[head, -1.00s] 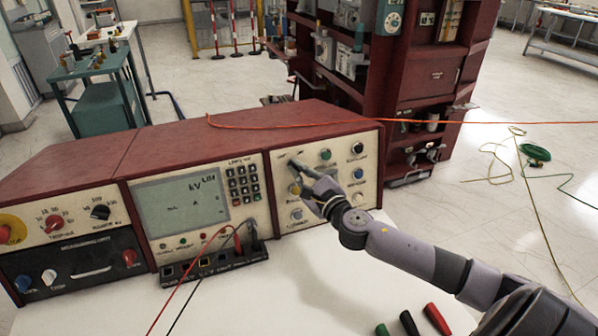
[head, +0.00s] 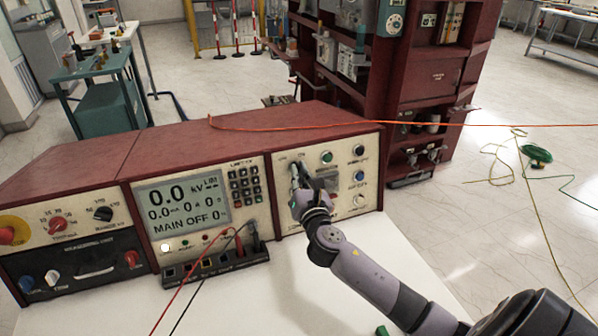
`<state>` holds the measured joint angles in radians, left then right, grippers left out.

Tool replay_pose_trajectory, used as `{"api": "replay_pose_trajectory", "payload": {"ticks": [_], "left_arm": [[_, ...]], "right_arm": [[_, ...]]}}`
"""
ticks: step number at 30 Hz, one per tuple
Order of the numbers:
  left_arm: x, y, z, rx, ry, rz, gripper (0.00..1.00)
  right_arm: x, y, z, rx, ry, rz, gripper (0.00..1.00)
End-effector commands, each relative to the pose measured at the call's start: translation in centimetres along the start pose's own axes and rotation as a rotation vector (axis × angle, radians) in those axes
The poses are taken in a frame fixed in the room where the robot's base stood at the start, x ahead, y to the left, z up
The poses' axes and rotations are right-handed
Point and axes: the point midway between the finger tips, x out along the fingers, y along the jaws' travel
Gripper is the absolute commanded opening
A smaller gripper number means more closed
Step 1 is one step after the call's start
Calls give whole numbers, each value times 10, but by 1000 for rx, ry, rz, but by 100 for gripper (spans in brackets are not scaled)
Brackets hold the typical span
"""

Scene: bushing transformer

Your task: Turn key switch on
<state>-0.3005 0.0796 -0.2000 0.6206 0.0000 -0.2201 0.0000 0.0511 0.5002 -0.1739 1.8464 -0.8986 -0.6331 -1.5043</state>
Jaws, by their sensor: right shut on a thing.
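The red-topped control box (head: 240,140) stands on a white table. The key switch is at the upper left of its right-hand panel (head: 282,205), mostly hidden behind my right gripper (head: 301,174). My right gripper is at the panel face and shut on the key switch, with its fingers now standing nearly upright. The box's display (head: 182,203) reads 0.0 kV, 0.0 mA and MAIN OFF. A lamp (head: 165,246) under the display glows white. My left gripper is not in view.
A green button (head: 326,157), a black knob (head: 359,150) and a blue button (head: 359,175) sit close to my right gripper. Red and black leads (head: 237,240) plug in at the front. An orange cable (head: 300,128) crosses the box top.

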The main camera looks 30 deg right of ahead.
Motion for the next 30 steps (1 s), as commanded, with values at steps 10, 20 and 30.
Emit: {"api": "replay_pose_trajectory", "payload": {"ticks": [10, 20, 30], "left_arm": [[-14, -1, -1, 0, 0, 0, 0], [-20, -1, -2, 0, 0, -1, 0], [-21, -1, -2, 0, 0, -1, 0]], "right_arm": [[0, 2, 1, 274, 2, -93, 0], [0, 3, 0, 416, 2, -143, 0], [0, 2, 0, 452, 2, -155, 0]]}}
